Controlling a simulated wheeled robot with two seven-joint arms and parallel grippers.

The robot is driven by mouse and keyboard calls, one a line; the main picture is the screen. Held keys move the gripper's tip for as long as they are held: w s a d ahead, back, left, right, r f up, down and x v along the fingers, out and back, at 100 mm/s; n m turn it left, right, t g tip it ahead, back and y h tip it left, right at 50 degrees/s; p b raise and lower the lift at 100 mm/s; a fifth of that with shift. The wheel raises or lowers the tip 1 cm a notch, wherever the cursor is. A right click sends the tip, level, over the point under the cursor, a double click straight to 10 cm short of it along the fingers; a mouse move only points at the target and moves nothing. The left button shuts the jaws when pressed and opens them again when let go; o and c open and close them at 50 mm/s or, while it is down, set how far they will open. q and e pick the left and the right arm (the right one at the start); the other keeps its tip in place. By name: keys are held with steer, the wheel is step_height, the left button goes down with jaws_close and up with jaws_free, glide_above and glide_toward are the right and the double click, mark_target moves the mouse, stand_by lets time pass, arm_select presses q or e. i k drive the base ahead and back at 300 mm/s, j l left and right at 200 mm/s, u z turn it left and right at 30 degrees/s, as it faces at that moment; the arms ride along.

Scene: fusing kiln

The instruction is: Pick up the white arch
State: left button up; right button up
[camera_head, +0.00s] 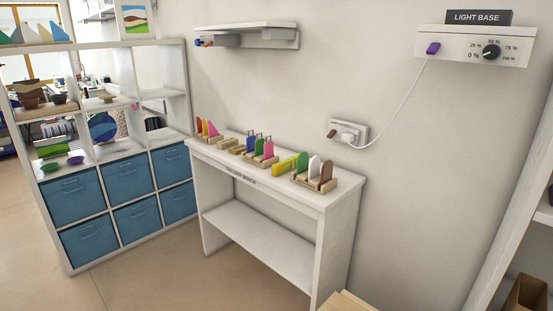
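The white arch (314,168) stands upright in a wooden rack (318,187) at the right end of the white gallery bench (275,188). A green arch (302,163) stands to its left and a brown arch (326,173) to its right in the same rack, both close to it. The lower part of the white arch is hidden by the rack. Neither of my grippers is in view.
Other racks on the bench hold coloured pieces (258,146) and red and yellow pieces (206,128). A yellow item (284,165) lies left of the arches. A wall shelf (245,30) hangs above. A cord (408,103) runs to the outlet (347,133). Floor before the bench is clear.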

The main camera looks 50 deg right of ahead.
mark_target(315, 164)
steer(key=i+z, duration=0.3)
steer(key=i, duration=0.2)
steer(key=i+j+z, duration=0.2)
steer(key=i+z, duration=0.15)
steer(key=i+j+z, duration=0.3)
steer(key=i, duration=0.25)
